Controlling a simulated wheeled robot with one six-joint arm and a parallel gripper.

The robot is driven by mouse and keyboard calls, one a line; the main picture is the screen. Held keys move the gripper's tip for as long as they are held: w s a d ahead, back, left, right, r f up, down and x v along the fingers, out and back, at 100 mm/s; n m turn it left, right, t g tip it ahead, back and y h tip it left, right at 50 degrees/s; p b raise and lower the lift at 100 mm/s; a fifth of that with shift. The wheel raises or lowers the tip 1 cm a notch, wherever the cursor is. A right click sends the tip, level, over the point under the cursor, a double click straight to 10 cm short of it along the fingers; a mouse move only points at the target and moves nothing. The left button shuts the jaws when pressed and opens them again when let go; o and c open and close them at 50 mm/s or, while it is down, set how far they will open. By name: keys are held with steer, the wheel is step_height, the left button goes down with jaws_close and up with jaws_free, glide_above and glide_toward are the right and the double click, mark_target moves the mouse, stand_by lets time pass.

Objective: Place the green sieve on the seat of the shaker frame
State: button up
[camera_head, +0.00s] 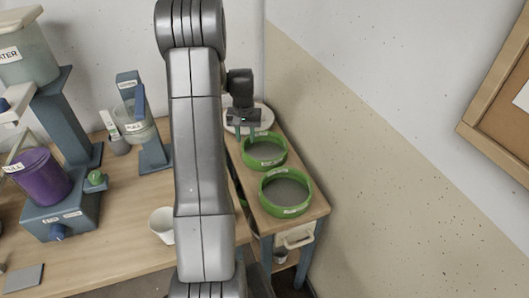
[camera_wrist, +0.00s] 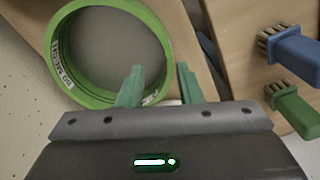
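Two round green sieves with grey mesh lie on the narrow wooden side table: a far one (camera_head: 264,163) and a near one (camera_head: 307,201). My gripper (camera_head: 245,134) is over the far sieve's back left edge. In the wrist view a green sieve (camera_wrist: 158,28) with a white mesh label fills the upper left. My green gripper fingers (camera_wrist: 160,72) are apart there, one over the sieve's inside and one outside its rim. Nothing shows held between them. Whether they touch the rim, I cannot tell. I cannot pick out the shaker frame's seat with certainty.
A white round thing (camera_head: 262,113) is behind my gripper. The main bench holds a blue-grey stand with a clear vessel (camera_head: 138,130), a purple bucket (camera_head: 38,178) on a blue base (camera_head: 62,218) and a white cup (camera_head: 162,225). Blue (camera_wrist: 297,52) and green (camera_wrist: 296,109) brushes show in the wrist view.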

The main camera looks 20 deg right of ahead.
steer(key=f, duration=0.2)
steer(key=f+p, duration=0.1)
steer(key=shift+w+a+f, duration=0.25)
steer(key=shift+w+f, duration=0.05)
steer(key=shift+f, duration=0.65)
jaws_close()
